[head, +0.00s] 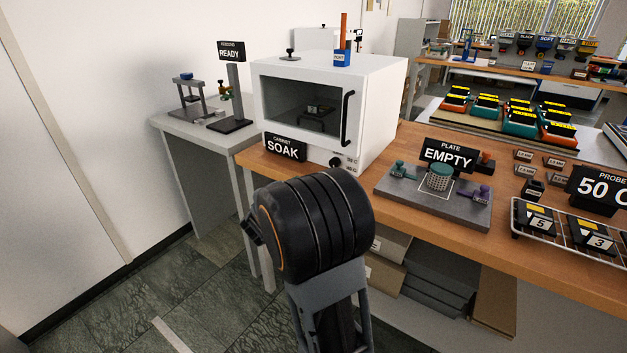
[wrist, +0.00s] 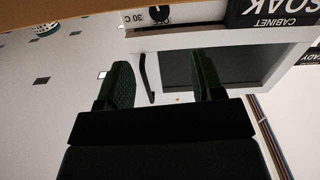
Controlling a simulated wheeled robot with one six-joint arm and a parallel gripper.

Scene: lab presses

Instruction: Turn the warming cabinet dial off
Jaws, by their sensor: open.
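The warming cabinet (head: 382,85) is a white box with a dark glass door and a black handle, standing on the wooden bench. Its dial (head: 335,162) is a small black knob low on the front, right of the SOAK sign (head: 284,147). In the head view my arm hides the fingers.
The plate stand (head: 432,196) with its EMPTY sign (head: 449,155) is on the bench to the right. A wire rack (head: 570,262) with dark blocks stands farther right. A grey side table (head: 195,135) stands left. Boxes lie under the bench.

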